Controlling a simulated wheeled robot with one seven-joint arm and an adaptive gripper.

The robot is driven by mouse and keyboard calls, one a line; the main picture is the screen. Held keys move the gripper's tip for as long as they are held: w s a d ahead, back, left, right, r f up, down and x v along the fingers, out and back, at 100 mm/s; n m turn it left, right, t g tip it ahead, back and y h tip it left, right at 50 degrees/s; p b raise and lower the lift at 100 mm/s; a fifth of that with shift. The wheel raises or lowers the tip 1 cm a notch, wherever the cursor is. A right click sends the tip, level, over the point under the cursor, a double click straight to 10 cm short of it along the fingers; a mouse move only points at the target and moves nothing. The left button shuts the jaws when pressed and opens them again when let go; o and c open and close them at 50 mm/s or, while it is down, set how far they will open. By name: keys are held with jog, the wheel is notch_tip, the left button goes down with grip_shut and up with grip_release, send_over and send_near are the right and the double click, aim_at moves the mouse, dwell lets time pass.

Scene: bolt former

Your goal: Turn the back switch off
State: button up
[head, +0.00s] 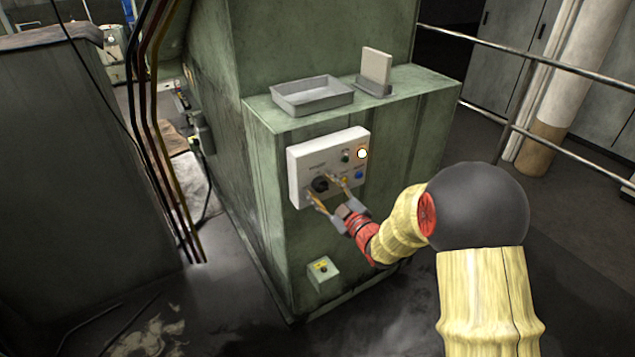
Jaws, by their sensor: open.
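A pale control panel (308,158) is fixed to the green machine housing, in the middle of the head view. A black rotary switch (320,184) sits at its lower left; its setting is too small to read. My gripper (323,188) is open, with one finger on each side of the black switch, below and to the right. Whether the fingers touch it I cannot tell.
A grey tray (312,106) and an upright pale card in a holder (376,66) stand on the ledge above the panel. A metal railing (560,65) runs at right; cables (150,120) hang at left.

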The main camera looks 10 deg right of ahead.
jog(key=m+p, duration=0.2)
jog(key=shift+s+d+r+p, duration=0.15)
jog(key=shift+r+p, duration=0.1)
jog(key=shift+p, duration=0.15)
jog(key=shift+m+p, duration=0.65)
jog(key=shift+m, duration=0.05)
jog(key=shift+f+m, duration=0.15)
jog(key=shift+m, duration=0.45)
jog(key=m, duration=0.3)
jog(key=shift+f+p, duration=0.1)
jog(key=shift+p, duration=0.25)
jog(key=shift+c, duration=1.4)
grip_shut()
